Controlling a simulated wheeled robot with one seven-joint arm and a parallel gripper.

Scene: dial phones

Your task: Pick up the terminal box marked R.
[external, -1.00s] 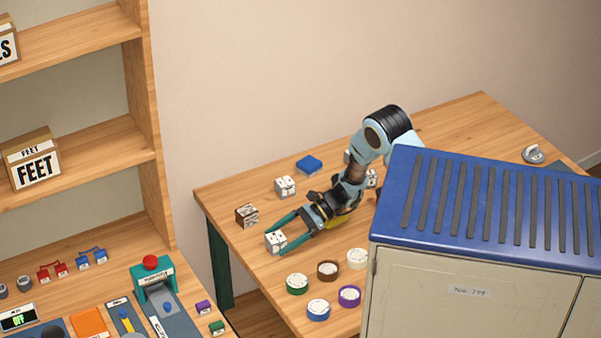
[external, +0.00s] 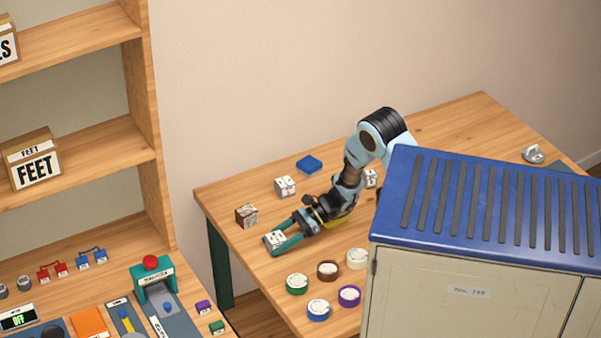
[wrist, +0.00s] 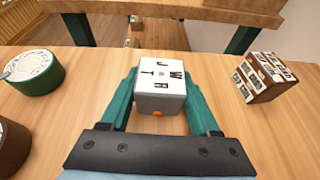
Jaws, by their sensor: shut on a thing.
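A white-topped grey terminal box (wrist: 160,85) sits between the teal fingers of my gripper (wrist: 157,90) in the wrist view. The fingers press on its two sides. Its top carries several small black letters, and an orange spot shows low on its near side. I cannot tell for sure which letter marks it. In the external view the same box (external: 275,239) is at the tips of my gripper (external: 276,242), near the table's left edge. It appears to be at table height. Another white box (external: 285,186) stands farther back, and a third (external: 370,178) shows beside my arm.
A brown box with white labels (external: 246,215) stands close by; it also shows in the wrist view (wrist: 258,77). Several round dials, such as a green one (external: 297,284), lie toward the front. A blue block (external: 309,164) lies at the back of the wooden table (external: 450,130).

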